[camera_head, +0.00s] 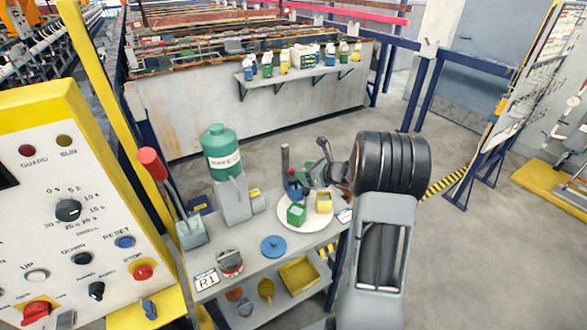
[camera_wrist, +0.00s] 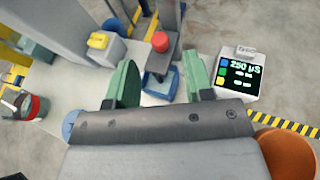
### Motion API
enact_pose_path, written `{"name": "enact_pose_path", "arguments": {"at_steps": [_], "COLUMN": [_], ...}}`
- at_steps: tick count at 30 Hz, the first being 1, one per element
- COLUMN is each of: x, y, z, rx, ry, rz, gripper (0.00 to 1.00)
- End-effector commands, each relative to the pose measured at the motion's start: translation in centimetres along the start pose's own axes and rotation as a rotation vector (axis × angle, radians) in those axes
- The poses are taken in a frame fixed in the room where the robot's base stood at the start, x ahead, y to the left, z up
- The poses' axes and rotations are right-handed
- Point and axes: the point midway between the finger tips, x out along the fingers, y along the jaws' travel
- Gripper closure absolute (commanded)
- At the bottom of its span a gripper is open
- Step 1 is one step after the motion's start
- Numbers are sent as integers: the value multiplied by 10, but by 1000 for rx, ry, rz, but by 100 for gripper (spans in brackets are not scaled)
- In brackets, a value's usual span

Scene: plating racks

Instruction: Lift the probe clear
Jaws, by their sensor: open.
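My gripper (camera_head: 306,174) reaches in from the right over the round white plate on the bench. In the wrist view its two green-padded fingers (camera_wrist: 160,82) stand apart with a gap between them. In that gap and just beyond it is a grey upright piece with a red round top (camera_wrist: 160,42), which looks like the probe. Its lower end is at a blue square cup (camera_wrist: 161,86); whether it is inside the cup is unclear. Neither finger clearly touches it. A meter (camera_wrist: 240,75) reading 250 µS stands to the right in the wrist view.
A green cup (camera_head: 297,214) and a yellow cup (camera_head: 323,202) stand on the white plate (camera_head: 318,224). A control panel (camera_head: 75,210) fills the left.

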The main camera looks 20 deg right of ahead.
Motion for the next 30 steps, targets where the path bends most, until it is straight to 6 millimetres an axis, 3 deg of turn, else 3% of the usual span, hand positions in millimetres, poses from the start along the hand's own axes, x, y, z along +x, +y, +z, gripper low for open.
{"name": "enact_pose_path", "arguments": {"at_steps": [6,12,25,30], "x": [34,51,56,56], "y": [1,0,0,0], "z": [1,1,0,0], "rx": [-1,-3,-3,-3], "ry": [1,1,0,0], "rz": [4,2,1,1], "gripper": [52,52,53,69]}}
